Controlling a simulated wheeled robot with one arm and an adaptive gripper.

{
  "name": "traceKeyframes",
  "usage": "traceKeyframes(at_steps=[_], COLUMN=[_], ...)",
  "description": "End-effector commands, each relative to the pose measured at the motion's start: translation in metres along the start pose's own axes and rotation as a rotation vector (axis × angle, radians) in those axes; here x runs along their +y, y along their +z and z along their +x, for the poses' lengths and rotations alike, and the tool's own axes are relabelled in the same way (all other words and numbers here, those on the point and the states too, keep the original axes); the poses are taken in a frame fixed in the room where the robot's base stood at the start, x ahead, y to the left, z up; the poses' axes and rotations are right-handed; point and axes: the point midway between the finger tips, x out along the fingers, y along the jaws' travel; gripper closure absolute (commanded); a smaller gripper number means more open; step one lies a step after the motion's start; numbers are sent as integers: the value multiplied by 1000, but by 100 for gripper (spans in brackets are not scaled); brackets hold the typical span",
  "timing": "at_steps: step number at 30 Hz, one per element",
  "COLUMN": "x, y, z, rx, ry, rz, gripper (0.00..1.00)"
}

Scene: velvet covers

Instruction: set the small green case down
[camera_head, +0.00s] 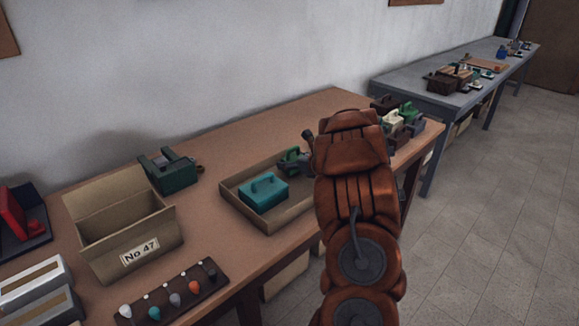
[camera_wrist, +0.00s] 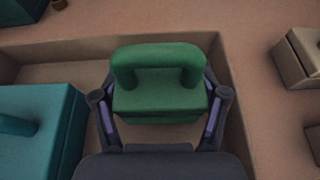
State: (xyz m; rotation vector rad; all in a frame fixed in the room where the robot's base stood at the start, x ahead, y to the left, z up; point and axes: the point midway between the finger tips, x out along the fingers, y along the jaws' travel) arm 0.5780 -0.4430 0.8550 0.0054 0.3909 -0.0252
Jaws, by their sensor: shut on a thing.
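The small green case (camera_wrist: 158,95) has a thick arched handle on top. It sits between the two fingers of my gripper (camera_wrist: 160,118), which is shut on its sides. In the head view, the small green case (camera_head: 291,161) shows at the far right end of a shallow cardboard tray (camera_head: 275,225), partly hidden by my gripper and arm. In the wrist view the case is over the inside of the tray, near its corner. I cannot tell whether its underside touches the tray floor. A teal case (camera_head: 264,191) lies in the same tray, to the left, apart from the green case.
A rack of coloured knobs (camera_head: 172,295) lies at the front. Several small cases (camera_head: 398,122) stand at the table's right end. The brown table (camera_head: 235,125) is bare along the back.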

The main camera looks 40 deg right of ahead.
Motion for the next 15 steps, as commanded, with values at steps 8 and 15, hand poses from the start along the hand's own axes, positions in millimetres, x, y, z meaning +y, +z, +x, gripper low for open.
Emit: traceKeyframes(at_steps=[8,15], x=[2,2], y=[-18,-18], z=[8,9], rx=[1,1], ry=[3,3], rz=[-2,-2], gripper=[61,61])
